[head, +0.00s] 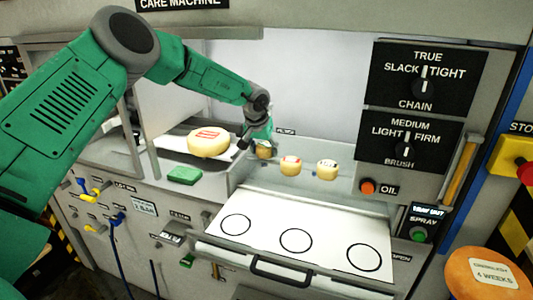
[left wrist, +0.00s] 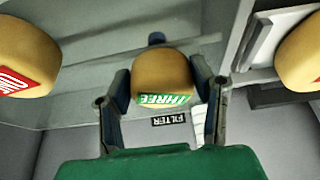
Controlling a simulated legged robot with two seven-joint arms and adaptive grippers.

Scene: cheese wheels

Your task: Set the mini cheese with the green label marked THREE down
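The mini cheese with the green THREE label (left wrist: 164,80) sits between the two fingers of my left gripper (left wrist: 161,92), which touch it on both sides. In the head view this cheese (head: 264,151) is partly hidden by my left gripper (head: 255,138), at the left end of the row of mini cheeses at the back ledge. I cannot tell whether it rests on the ledge or is lifted. My right gripper is not in view.
Two other mini cheeses (head: 290,165) (head: 327,170) stand to the right. A larger cheese wheel with a red label (head: 208,143) lies to the left, near a green block (head: 185,175). The white panel with three circles (head: 265,222) in front is empty. An orange wheel (head: 488,275) is lower right.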

